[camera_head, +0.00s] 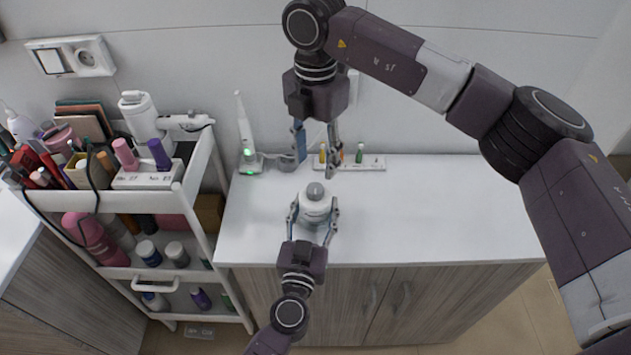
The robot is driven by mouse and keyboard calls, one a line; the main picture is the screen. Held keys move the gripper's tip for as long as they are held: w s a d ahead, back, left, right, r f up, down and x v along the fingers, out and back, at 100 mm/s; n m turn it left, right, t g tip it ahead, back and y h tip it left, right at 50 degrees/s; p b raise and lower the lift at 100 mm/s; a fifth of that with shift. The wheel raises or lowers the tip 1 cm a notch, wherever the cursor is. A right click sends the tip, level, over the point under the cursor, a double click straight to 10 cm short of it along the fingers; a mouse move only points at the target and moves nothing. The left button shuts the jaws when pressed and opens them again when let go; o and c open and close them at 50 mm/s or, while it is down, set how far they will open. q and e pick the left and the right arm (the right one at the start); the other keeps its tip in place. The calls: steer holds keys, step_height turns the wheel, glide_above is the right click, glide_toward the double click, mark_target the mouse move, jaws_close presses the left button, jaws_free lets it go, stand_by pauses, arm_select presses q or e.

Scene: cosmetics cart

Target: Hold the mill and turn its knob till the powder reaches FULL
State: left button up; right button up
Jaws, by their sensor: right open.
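The mill (314,207) is a small white, round-bodied thing with a grey knob (316,191) on top. It stands upright near the front edge of the white counter. My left gripper (314,214) reaches in from the front, with one finger on each side of the mill's body, and looks closed on it. My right gripper (316,160) hangs from above, pointing down. Its fingers are spread and empty, a little above and behind the knob. The powder and the FULL mark cannot be made out.
The white counter (430,215) is bare on the right. Behind the mill are a small rack (372,164) with little bottles and an electric toothbrush (244,130) on a green-lit stand. A crowded white cart (205,165) stands to the left.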

mark_target(316, 187)
step_height(316, 187, down, 7)
steer(key=shift+f, duration=0.2)
steer(key=shift+c, duration=0.6)
steer(key=c, duration=1)
